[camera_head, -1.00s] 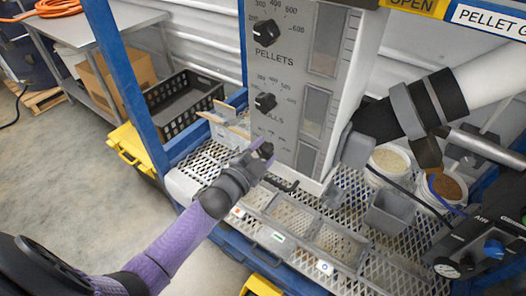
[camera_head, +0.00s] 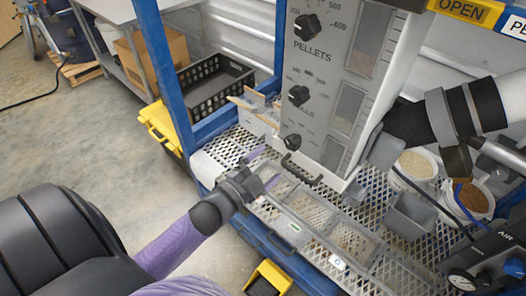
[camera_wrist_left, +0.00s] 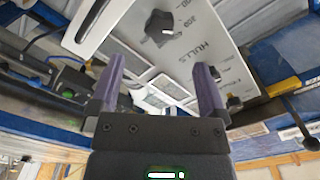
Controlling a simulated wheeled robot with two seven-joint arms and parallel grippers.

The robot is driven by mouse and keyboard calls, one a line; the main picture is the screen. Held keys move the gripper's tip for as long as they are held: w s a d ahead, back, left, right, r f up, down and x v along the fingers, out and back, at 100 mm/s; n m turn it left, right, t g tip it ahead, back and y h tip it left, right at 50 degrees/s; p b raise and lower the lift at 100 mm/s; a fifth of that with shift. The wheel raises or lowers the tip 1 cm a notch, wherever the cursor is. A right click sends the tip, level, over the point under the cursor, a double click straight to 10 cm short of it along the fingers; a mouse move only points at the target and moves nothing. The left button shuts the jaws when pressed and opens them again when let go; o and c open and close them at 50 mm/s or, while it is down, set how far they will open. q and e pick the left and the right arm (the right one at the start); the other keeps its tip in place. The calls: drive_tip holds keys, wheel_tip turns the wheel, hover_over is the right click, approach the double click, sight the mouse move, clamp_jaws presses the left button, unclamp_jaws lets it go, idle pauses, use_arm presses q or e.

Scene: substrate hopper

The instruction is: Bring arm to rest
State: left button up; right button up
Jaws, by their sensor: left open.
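My left arm comes in from the lower left in the head view. Its gripper (camera_head: 265,168) is open and empty, with the two purple fingers apart, in front of the hopper panel's lower left edge and above the perforated deck (camera_head: 228,146). The grey hopper panel (camera_head: 322,115) carries a black PELLETS knob (camera_head: 307,27) and a black HULLS knob (camera_head: 298,95). In the left wrist view, the open fingers (camera_wrist_left: 158,80) have nothing between them, and the HULLS knob (camera_wrist_left: 160,27) shows beyond them.
A blue post (camera_head: 163,75) stands left of the hopper. A black crate (camera_head: 210,85) and a yellow-lidded box (camera_head: 160,122) lie behind. Pails (camera_head: 414,167) and a grey bin (camera_head: 408,215) stand right on the deck. Open floor (camera_head: 85,150) lies to the left.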

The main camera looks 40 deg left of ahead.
use_arm(q)
drive_tip(key=shift+s, duration=0.55)
drive_tip(key=s+f+n+g+y+b, duration=0.1)
drive_tip(key=s+f+n+g, duration=0.25)
drive_tip(key=f, duration=0.75)
drive_tip(key=s+f+n+g+y+b, duration=0.2)
drive_tip(key=s+f+g, duration=0.25)
drive_tip(key=f, duration=0.65)
drive_tip(key=s+d+f+n+g, duration=0.1)
drive_tip(key=s+f+g, duration=0.2)
drive_tip(key=s+f, duration=0.2)
drive_tip(key=s+d+f+n+g+b, duration=0.1)
drive_tip(key=s+f, duration=0.4)
drive_tip(key=s, duration=0.6)
drive_tip(key=s+d+f+n+g+b, duration=0.1)
drive_tip(key=s+d+f+g, duration=0.1)
drive_tip(key=s+f+g, duration=0.3)
drive_tip(key=s, duration=0.3)
drive_tip(key=shift+s+d+f+n, duration=0.15)
drive_tip(key=shift+s+d+n, duration=0.15)
drive_tip(key=shift+d+n, duration=0.1)
